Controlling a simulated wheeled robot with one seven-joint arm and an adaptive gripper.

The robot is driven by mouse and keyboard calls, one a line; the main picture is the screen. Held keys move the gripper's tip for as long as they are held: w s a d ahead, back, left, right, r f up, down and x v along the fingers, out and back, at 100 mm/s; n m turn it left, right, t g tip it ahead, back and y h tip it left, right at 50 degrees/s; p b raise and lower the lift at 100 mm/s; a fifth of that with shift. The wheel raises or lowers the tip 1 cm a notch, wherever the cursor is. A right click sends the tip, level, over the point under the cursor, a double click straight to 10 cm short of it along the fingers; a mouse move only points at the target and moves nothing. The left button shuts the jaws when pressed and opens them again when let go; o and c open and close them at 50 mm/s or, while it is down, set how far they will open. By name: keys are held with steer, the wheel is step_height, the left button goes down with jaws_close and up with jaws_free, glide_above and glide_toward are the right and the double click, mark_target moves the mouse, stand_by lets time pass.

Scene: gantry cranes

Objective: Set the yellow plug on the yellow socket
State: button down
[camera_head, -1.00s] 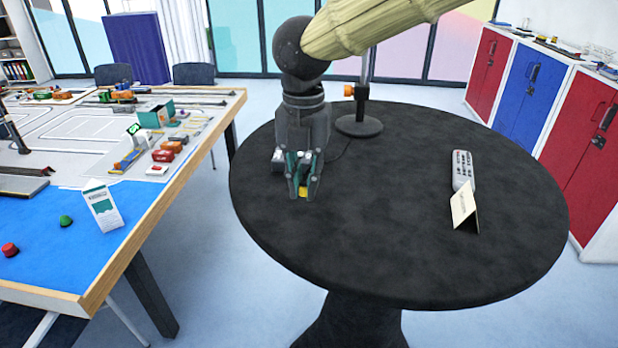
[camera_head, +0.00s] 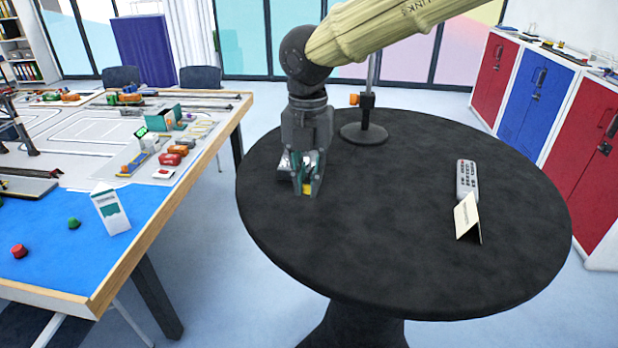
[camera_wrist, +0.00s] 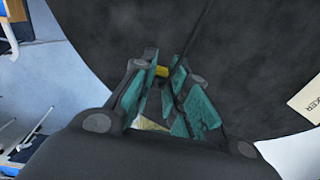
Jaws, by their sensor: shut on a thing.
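My gripper (camera_head: 308,187) points down over the left part of the round black table, with its teal-padded fingers shut on the yellow plug. The plug (camera_head: 307,188) shows only as a small yellow patch between the fingertips; it also shows in the wrist view (camera_wrist: 161,71). Most of the plug is hidden by the fingers. I cannot tell for sure whether it touches the table or hangs just above it. I cannot make out the yellow socket in either view.
The round black table (camera_head: 390,240) has a stand (camera_head: 364,133) behind my gripper, and a remote (camera_head: 466,178) and folded card (camera_head: 466,218) at right. Its front middle is clear. Left, a blue-and-white table holds a carton (camera_head: 111,212), red piece (camera_head: 19,251) and green piece (camera_head: 74,223).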

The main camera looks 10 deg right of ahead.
steer(key=w+r+p, duration=0.2)
steer(key=w+p, duration=0.3)
steer(key=w, duration=0.4)
steer(key=shift+w+d+p, duration=0.15)
steer(key=shift+w+p, duration=0.05)
steer(key=shift+p, duration=0.2)
stand_by(1.9)
steer(key=shift+w, duration=0.35)
steer(key=shift+w+d+r+p, duration=0.1)
steer(key=shift+w+r+p, duration=0.2)
steer(key=shift+w+p, duration=1.05)
steer(key=shift+w+d+r+p, duration=0.1)
steer(key=shift+w+r+p, duration=0.15)
steer(key=shift+w+p, duration=1.05)
steer(key=shift+w+d+r+p, duration=0.1)
steer(key=shift+w+r+p, duration=0.3)
steer(key=shift+w, duration=1.75)
steer(key=shift+w+f, duration=0.1)
steer(key=shift+w, duration=0.05)
steer(key=shift+w, duration=0.1)
steer(key=shift+w+p, duration=0.45)
steer(key=shift+w+d, duration=0.1)
steer(key=shift+w, duration=0.05)
